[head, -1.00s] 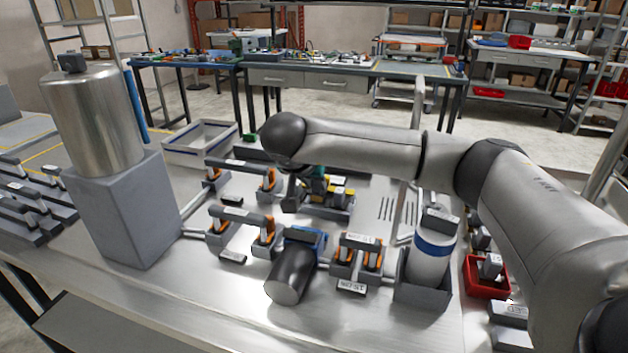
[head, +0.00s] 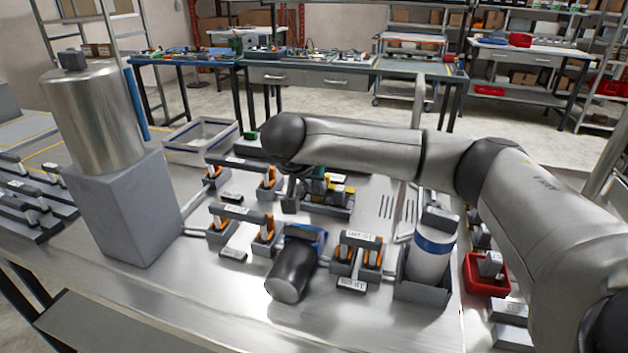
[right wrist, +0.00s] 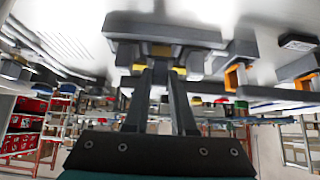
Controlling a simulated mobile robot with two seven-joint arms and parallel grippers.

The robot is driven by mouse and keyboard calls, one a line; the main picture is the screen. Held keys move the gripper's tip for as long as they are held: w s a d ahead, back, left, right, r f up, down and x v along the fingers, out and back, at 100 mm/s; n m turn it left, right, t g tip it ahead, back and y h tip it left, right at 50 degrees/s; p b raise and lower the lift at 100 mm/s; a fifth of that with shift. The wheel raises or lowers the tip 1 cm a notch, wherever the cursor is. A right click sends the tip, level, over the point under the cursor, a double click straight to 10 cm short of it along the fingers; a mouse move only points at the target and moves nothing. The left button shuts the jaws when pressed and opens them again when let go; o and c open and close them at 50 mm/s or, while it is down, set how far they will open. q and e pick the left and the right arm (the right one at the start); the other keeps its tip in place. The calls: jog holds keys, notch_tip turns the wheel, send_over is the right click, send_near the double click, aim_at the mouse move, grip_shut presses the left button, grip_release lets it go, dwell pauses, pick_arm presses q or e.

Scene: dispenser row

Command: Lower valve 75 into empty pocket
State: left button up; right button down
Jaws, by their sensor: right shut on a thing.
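My right gripper (head: 291,197) reaches down over the bench, left of a dark rack (head: 330,210) with yellow and green parts. In the right wrist view, its two dark fingers (right wrist: 161,72) are shut on a small dark grey piece with yellow edges (right wrist: 160,50), likely valve 75; no number is readable on it. A wide grey block (right wrist: 165,30) lies directly beyond the fingertips. I cannot tell whether the held piece touches it. The empty pocket cannot be made out. My left gripper is not in view.
Grey holders with orange clips (head: 240,218) stand close by. A tall metal tank (head: 95,120) stands left. The bench front is clear.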

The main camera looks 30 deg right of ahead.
jog(key=shift+f+b, duration=0.35)
jog(key=shift+f, duration=0.65)
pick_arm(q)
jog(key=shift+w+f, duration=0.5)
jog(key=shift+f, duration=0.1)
pick_arm(e)
jog(key=c, duration=0.7)
grip_release()
jog(key=shift+o, duration=0.2)
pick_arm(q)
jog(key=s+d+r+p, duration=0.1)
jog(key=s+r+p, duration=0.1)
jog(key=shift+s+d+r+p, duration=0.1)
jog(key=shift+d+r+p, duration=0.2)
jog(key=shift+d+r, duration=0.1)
pick_arm(e)
jog(key=v, duration=1.5)
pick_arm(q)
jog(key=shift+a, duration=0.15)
pick_arm(e)
jog(key=shift+a+r, duration=0.1)
jog(key=shift+r, duration=0.05)
